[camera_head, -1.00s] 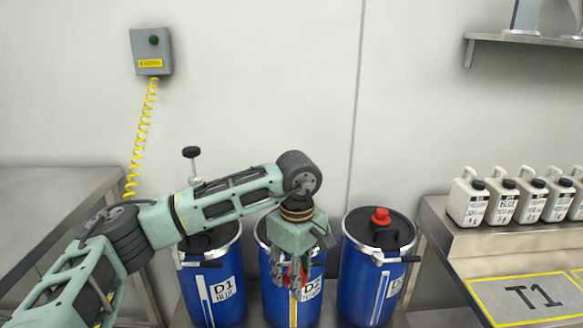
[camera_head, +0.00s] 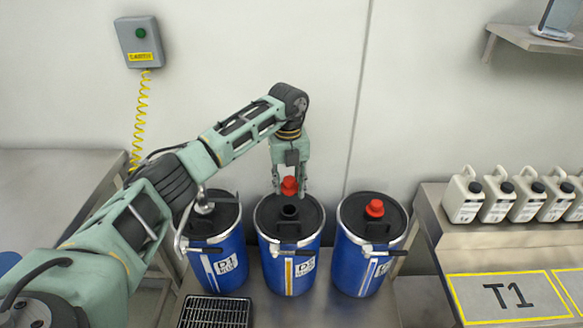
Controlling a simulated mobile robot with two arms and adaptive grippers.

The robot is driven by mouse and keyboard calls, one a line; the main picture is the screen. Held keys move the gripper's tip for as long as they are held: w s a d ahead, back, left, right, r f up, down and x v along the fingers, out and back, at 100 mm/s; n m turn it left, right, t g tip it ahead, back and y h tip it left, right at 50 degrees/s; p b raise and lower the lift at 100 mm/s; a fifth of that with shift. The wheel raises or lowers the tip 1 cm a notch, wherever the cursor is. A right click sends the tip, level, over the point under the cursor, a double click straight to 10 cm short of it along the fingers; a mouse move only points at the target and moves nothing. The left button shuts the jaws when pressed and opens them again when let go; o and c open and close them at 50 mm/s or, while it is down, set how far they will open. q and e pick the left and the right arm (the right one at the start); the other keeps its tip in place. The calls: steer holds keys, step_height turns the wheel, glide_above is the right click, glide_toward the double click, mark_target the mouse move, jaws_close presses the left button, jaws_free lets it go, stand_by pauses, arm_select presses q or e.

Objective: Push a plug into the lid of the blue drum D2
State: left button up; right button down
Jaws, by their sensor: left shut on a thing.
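The blue drum D2 (camera_head: 277,267) stands in the middle of three drums, with a black lid (camera_head: 268,221). An open black neck (camera_head: 290,211) rises from the lid. My left gripper (camera_head: 290,190) points down above the far part of the lid. It is shut on a red plug (camera_head: 289,184). The plug is over or just behind the neck; I cannot tell if it touches. My right gripper is not in view.
Blue drum D1 (camera_head: 229,268) stands to the left, partly behind my arm. The right drum (camera_head: 349,268) has a red plug (camera_head: 375,208) in its lid. A black grate (camera_head: 215,312) lies in front. Several white canisters (camera_head: 463,197) stand on table T1 (camera_head: 470,262).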

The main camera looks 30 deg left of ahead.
arm_select(q)
steer(key=shift+w+a+n, duration=0.1)
steer(key=shift+n, duration=0.2)
steer(key=shift+f, duration=0.25)
step_height(320, 180, down, 4)
steer(key=b, duration=0.4)
steer(key=shift+f, duration=0.2)
steer(key=shift+f, duration=0.2)
stand_by(0.4)
